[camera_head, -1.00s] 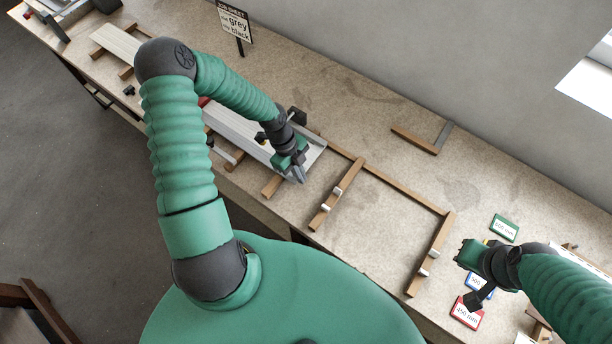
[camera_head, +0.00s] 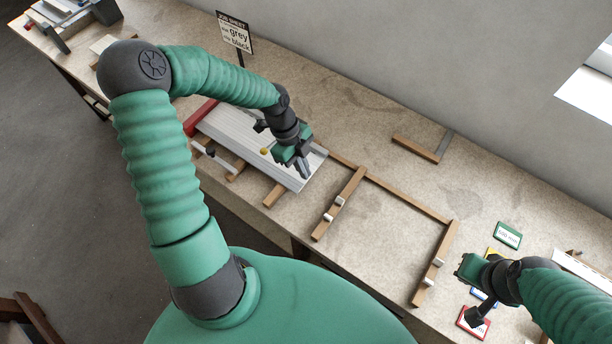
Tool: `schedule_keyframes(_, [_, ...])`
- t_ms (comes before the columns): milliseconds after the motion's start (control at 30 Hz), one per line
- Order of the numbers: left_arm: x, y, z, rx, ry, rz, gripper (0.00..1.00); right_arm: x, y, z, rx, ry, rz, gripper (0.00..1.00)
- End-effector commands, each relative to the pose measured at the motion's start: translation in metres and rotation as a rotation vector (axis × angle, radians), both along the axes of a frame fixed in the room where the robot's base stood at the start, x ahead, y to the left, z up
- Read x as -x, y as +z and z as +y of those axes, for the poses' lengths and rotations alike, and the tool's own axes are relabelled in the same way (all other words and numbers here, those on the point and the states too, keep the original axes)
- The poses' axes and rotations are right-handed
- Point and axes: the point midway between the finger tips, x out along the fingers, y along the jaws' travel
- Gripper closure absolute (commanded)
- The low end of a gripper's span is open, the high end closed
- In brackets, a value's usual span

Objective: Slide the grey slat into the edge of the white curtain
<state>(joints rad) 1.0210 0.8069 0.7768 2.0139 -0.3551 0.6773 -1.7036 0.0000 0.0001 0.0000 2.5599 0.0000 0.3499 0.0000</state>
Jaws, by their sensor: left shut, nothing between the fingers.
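The white curtain (camera_head: 243,136) of ribbed slats lies on wooden supports left of the middle of the bench, with a red bar (camera_head: 200,117) at its far left end. My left gripper (camera_head: 304,171) is shut and empty, pointing down at the curtain's right end; its fingers overlap that edge in the picture, and I cannot tell if they touch it. I cannot pick out the grey slat separately from the curtain's slats. My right gripper (camera_head: 464,269) is above the bench at the right; its finger opening does not show clearly.
A wooden frame (camera_head: 405,198) with white clips lies right of the curtain. A wood-and-metal square (camera_head: 417,149) lies behind it. A sign (camera_head: 235,32) stands at the back. Coloured cards, one green (camera_head: 508,235) and one red (camera_head: 473,322), lie near my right arm.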

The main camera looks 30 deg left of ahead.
Motion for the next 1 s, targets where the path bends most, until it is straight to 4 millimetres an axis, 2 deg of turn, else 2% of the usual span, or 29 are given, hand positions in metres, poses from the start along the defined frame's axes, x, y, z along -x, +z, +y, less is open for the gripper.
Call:
schedule_keyframes(167, [0.001, 0.000, 0.000, 0.000, 0.000, 0.000, 0.99, 0.000, 0.000, 0.000, 0.000, 0.000, 0.000, 1.00])
schedule_keyframes(367, [0.001, -0.001, 0.000, -0.002, 0.015, 0.008, 0.72, 0.000, 0.000, 0.000, 0.000, 0.000, 0.000, 1.00])
schedule_keyframes(467, [0.003, -0.003, 0.005, -0.023, 0.125, 0.060, 0.59, 0.000, 0.001, 0.000, 0.000, 0.000, 0.000, 1.00])
schedule_keyframes(567, [0.008, -0.007, 0.016, -0.075, 0.380, 0.163, 0.46, 0.000, 0.002, 0.000, 0.000, 0.000, 0.000, 1.00])
schedule_keyframes(667, [0.011, -0.007, 0.035, -0.146, 0.751, 0.274, 0.33, 0.000, 0.003, 0.000, 0.000, 0.000, 0.000, 1.00])
schedule_keyframes(800, [0.009, 0.004, 0.062, -0.220, 1.307, 0.369, 0.33, 0.000, 0.004, 0.000, 0.000, 0.000, 0.000, 1.00])
schedule_keyframes(933, [0.003, 0.019, 0.085, -0.231, 1.771, 0.403, 0.33, 0.000, 0.005, 0.000, 0.000, 0.000, 0.000, 1.00])
schedule_keyframes(1000, [-0.002, 0.033, 0.119, -0.214, 2.064, 0.451, 0.33, 0.000, 0.019, 0.000, 0.000, 0.000, 0.001, 1.00])
